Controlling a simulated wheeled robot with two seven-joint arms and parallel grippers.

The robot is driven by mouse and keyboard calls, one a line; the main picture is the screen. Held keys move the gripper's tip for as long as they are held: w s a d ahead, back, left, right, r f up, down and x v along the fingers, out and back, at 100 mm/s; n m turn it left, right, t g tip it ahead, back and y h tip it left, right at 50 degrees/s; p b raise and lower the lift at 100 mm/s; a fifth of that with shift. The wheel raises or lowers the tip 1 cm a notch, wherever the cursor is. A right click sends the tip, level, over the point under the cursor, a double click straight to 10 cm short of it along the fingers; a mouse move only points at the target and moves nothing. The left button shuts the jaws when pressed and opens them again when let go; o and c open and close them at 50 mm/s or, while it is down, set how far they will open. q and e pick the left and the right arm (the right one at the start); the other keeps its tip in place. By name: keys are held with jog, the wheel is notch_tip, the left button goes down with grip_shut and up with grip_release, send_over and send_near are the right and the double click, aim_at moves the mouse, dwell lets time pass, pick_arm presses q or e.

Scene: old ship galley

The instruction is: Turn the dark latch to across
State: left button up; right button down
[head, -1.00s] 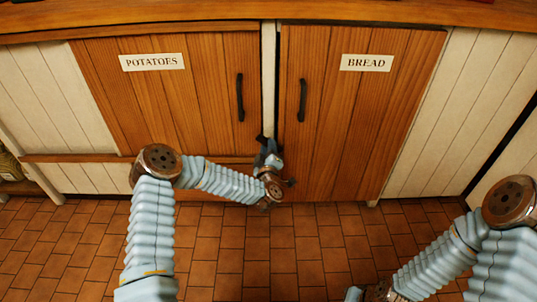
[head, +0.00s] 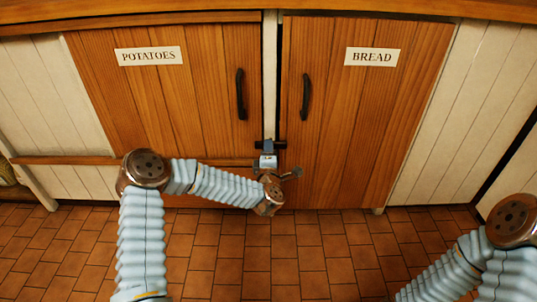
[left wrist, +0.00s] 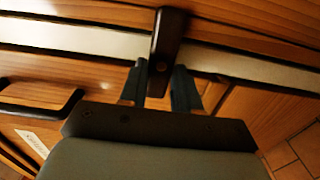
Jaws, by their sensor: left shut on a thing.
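The dark latch (head: 282,145) lies across the pale post between the two cupboard doors, its ends showing on both sides of my left gripper (head: 268,148). In the left wrist view the latch (left wrist: 167,40) is a dark bar crossing the pale post, with one end between the two fingers of my left gripper (left wrist: 160,85). My left gripper is shut on the latch. The gripper hides the latch's middle in the head view. My right gripper is out of view; only its arm shows at the lower right.
The POTATOES door (head: 190,90) is on the left and the BREAD door (head: 345,120) on the right, both closed, each with a dark vertical handle beside the pale post (head: 269,75). A wooden counter edge (head: 400,8) runs above. The tiled floor (head: 320,250) in front is clear.

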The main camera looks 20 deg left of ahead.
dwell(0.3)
pick_arm(q)
jog(key=shift+f, duration=0.1)
jog(key=o, duration=1.1)
jog(key=shift+c, duration=0.2)
jog(key=v, duration=1.3)
jog(key=shift+s+p, duration=0.3)
jog(key=shift+s, duration=0.1)
jog(key=shift+d, duration=0.15)
